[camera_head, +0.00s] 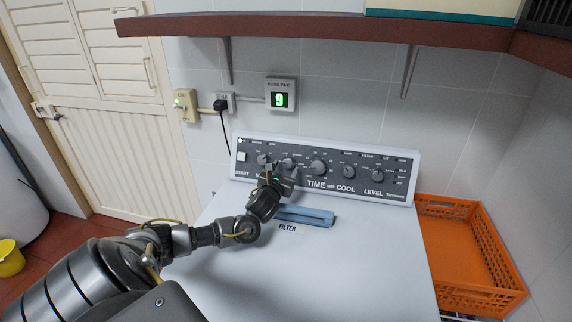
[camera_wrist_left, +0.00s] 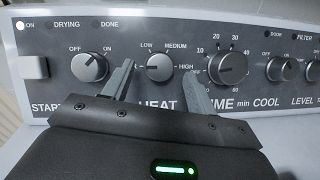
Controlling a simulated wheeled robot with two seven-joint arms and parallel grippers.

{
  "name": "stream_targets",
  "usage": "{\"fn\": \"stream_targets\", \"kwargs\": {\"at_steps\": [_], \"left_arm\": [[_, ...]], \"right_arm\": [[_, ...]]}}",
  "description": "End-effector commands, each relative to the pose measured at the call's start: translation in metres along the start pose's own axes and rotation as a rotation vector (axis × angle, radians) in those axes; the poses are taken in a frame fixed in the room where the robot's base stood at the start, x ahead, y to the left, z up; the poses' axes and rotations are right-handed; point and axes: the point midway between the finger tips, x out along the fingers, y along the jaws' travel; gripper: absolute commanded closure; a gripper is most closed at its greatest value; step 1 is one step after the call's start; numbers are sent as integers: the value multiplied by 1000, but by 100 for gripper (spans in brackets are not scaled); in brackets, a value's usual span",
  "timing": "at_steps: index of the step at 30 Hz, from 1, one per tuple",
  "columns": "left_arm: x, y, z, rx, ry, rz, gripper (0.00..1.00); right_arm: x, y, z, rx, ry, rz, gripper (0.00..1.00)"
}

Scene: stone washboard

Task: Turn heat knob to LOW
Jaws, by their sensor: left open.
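The heat knob (camera_wrist_left: 159,68) is a round dark grey dial above the word HEAT in the left wrist view. LOW is printed at its upper left, MEDIUM at its upper right and HIGH at its right. Which mark it points to is hard to tell. My left gripper (camera_wrist_left: 158,72) is open, with one finger on each side of this knob; whether they touch it is unclear. In the head view the left gripper (camera_head: 277,173) is at the dryer's control panel (camera_head: 333,196), partly covering the area around the heat knob (camera_head: 288,162). My right gripper is not in view.
The on/off knob (camera_wrist_left: 90,66) is left of the fingers and the time knob (camera_wrist_left: 228,66) is close on the right. A blue filter handle (camera_head: 310,216) lies on the white top. A shelf (camera_head: 300,24) overhangs the panel. An orange basket (camera_head: 484,300) stands right.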

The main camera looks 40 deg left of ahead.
Motion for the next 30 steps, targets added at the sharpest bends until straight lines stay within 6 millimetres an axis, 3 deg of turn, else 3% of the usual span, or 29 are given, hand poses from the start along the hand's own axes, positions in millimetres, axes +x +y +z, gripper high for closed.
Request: {"fn": "stream_targets", "kwargs": {"at_steps": [6,16,26,30], "left_arm": [[19,0,1,0,-1,0,43],[21,0,0,0,0,-1,44],[21,0,0,0,0,-1,87],[22,1,0,5,0,-1,87]], "right_arm": [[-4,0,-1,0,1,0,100],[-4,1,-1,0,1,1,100],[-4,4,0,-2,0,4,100],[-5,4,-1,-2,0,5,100]]}}
